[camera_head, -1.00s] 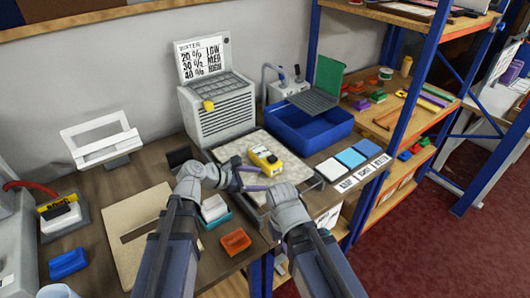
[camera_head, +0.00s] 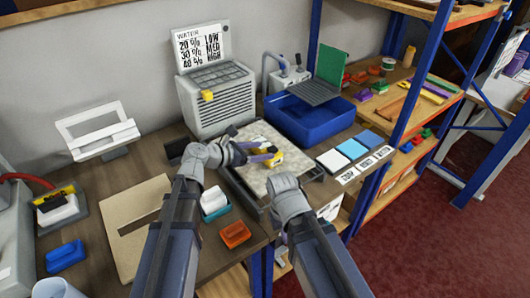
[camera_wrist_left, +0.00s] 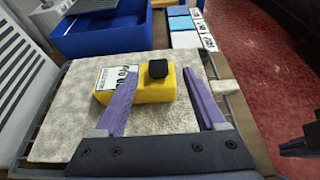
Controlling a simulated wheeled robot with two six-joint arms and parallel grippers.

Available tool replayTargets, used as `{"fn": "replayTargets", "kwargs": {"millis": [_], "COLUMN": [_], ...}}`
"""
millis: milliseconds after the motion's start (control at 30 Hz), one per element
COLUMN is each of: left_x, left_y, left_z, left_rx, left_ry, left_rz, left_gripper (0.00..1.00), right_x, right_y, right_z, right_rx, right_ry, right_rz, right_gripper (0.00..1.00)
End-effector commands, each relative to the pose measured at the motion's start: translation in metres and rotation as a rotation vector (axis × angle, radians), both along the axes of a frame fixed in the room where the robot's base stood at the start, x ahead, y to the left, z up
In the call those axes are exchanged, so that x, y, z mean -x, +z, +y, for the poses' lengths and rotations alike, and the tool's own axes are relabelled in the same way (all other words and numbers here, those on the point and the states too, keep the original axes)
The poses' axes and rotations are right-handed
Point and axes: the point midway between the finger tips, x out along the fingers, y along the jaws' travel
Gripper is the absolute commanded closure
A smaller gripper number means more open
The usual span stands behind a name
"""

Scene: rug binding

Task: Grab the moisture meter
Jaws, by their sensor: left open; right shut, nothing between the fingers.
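The moisture meter is a yellow block with a black knob and a white reading label. It lies on the pale speckled rug piece in the head view (camera_head: 277,160) and in the left wrist view (camera_wrist_left: 152,92). My left gripper (camera_head: 264,155) is open above the rug piece, its purple fingers around the meter. In the left wrist view, one finger (camera_wrist_left: 162,84) is over the label side and the other is right of the meter, with a visible gap.
A blue bin (camera_head: 311,120) stands behind the rug piece, and a grey vented box (camera_head: 217,103) with a percentage sign is behind left. Sample cards (camera_head: 351,150) lie to the right. An orange block (camera_head: 235,234) and a teal holder (camera_head: 214,208) are in front.

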Motion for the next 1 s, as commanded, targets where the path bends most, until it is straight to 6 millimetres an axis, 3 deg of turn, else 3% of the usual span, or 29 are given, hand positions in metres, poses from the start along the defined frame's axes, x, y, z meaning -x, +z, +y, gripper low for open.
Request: {"fn": "replayTargets", "kwargs": {"millis": [233,500,1000], "left_x": [-0.023,-0.024,-0.024], "left_y": [-0.015,-0.014,-0.014], "left_z": [-0.026,-0.029,-0.029], "left_rx": [0.000,0.000,0.000], "left_ry": [-0.004,-0.001,-0.001], "left_rz": [-0.001,0.000,0.000], "left_gripper": [0.28,0.29,0.85], "right_x": [0.000,0.000,0.000], "right_y": [-0.015,-0.014,-0.014], "right_z": [0.000,0.000,0.000], "right_rx": [0.000,0.000,0.000], "right_ry": [0.000,0.000,0.000], "right_rz": [0.000,0.000,0.000], "right_gripper": [1.00,1.00,1.00]}}
